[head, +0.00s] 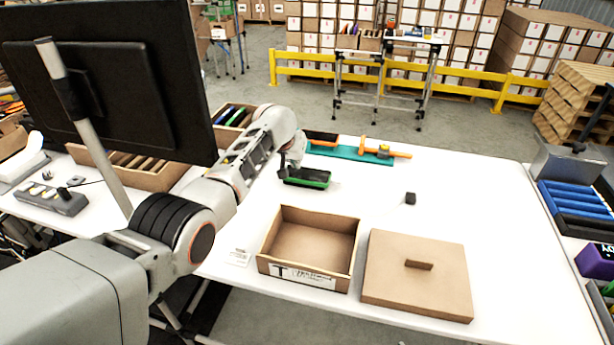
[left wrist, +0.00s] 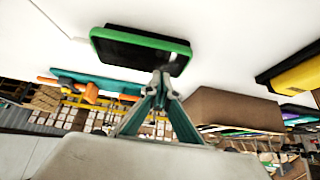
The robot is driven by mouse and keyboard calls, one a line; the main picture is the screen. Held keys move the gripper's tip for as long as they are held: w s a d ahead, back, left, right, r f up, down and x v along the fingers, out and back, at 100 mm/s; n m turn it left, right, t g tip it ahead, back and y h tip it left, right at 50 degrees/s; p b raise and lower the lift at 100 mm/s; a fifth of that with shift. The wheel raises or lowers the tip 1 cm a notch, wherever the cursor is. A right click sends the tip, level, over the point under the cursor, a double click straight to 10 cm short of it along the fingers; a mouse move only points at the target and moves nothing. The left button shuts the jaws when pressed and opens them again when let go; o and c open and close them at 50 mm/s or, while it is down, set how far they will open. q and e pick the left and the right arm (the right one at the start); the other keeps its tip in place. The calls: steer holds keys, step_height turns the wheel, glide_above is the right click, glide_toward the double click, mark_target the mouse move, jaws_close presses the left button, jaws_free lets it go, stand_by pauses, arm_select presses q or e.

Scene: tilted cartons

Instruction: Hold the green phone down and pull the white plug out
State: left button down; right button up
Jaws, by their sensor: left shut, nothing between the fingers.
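The green phone (head: 308,179), green-edged with a black face, lies on the white table beyond the open carton. It also shows in the left wrist view (left wrist: 140,40). My left gripper (head: 285,174) is shut and empty, pointing down at one end of the phone. In the left wrist view its closed fingertips (left wrist: 162,74) overlap the phone's dark face near one end; I cannot tell if they touch it. A thin pale cable (left wrist: 50,19) runs towards the phone's other end. The white plug is hard to make out against the white table. My right gripper is out of view.
An open carton (head: 309,240) and a brown lid (head: 417,277) lie in front. A teal board with an orange tool (head: 375,150) lies behind the phone. A dark monitor (head: 110,80) stands at left.

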mark_target(295, 173)
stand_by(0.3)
arm_select(q)
steer(key=shift+r+p, duration=0.9)
steer(key=shift+r, duration=0.55)
step_height(295, 173, up, 4)
steer(key=shift+r, duration=0.1)
